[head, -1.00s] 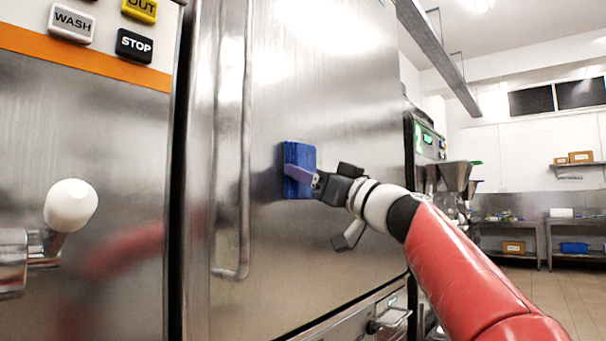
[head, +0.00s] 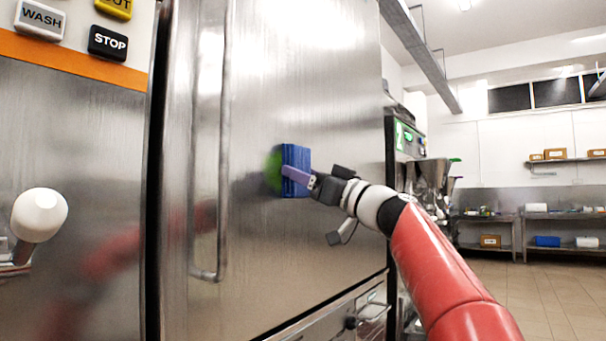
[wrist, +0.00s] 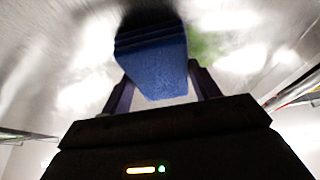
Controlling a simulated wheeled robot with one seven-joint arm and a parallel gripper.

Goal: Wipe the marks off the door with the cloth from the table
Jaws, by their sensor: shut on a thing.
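The blue folded cloth (head: 297,160) is held at the front of the steel door (head: 310,245), right of the door's long handle. My gripper (head: 290,176) is shut on the cloth, with a purple finger across its near side. A blurry green mark (head: 272,171) shows on the door just left of the cloth. In the wrist view the cloth (wrist: 152,62) sits between both fingers, and the green mark (wrist: 207,46) is beside it. The cloth is close to the door; whether it touches is unclear. It may hide part of the mark.
The vertical door handle (head: 208,140) stands out left of the cloth. Further left is a machine panel with WASH and STOP buttons (head: 108,42) and a white knob (head: 38,214). A machine with a hopper (head: 428,175) stands right of the door. Open floor (head: 540,290) lies at right.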

